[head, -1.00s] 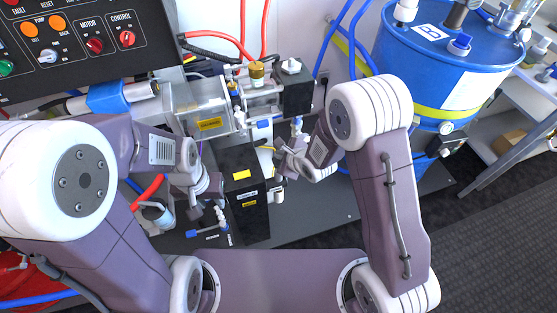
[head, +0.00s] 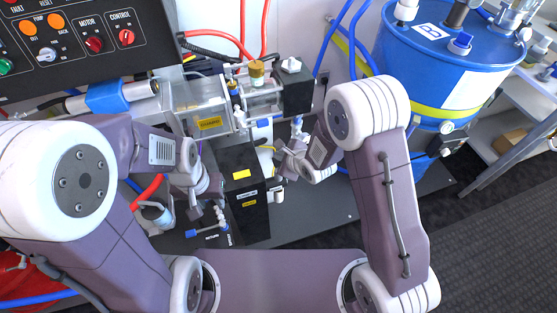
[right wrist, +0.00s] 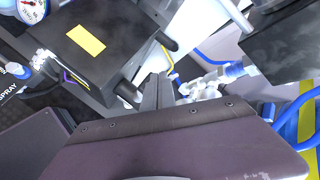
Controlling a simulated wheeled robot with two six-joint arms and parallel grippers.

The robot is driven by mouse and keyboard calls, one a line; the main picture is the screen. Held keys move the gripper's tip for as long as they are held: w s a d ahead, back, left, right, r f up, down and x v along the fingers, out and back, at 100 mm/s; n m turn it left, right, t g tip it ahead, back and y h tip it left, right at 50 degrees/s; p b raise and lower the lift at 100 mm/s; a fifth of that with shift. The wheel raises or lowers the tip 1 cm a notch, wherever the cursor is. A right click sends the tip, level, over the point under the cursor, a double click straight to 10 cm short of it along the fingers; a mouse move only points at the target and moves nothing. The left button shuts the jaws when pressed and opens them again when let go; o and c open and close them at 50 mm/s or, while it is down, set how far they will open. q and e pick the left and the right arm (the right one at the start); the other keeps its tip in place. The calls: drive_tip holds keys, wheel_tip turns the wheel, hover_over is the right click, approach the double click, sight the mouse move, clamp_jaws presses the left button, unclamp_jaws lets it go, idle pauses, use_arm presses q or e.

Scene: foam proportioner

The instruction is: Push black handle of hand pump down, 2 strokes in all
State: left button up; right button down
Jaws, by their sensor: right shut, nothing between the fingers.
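My right gripper (head: 281,160) is beside the right side of a black box-shaped unit with yellow labels (head: 243,215). In the right wrist view, its dark fingers (right wrist: 157,90) are closed together with nothing between them. A short black cylindrical part (right wrist: 126,90) is just left of the fingers, and a black rod end (right wrist: 166,41) is beyond them. I cannot tell for sure which of these is the hand pump's black handle. My left gripper (head: 195,212) is low, left of the black unit. Its fingers are too small and hidden to read.
A clear-fronted pump block (head: 203,120) and a brass fitting (head: 256,70) are behind. A blue drum (head: 440,75) stands at the right. A control panel (head: 85,50) is at upper left. Blue and red hoses run close to both arms. A blue-handled valve (head: 205,233) is near the left gripper.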

drive_tip(key=shift+f+b, duration=1.15)
drive_tip(key=shift+f, duration=0.5)
idle(1.4)
drive_tip(key=shift+s, duration=0.1)
drive_tip(key=shift+r+p, duration=2.1)
wheel_tip(320, 180, up, 5)
drive_tip(key=p, duration=0.5)
drive_tip(key=shift+r, duration=0.1)
idle(1.3)
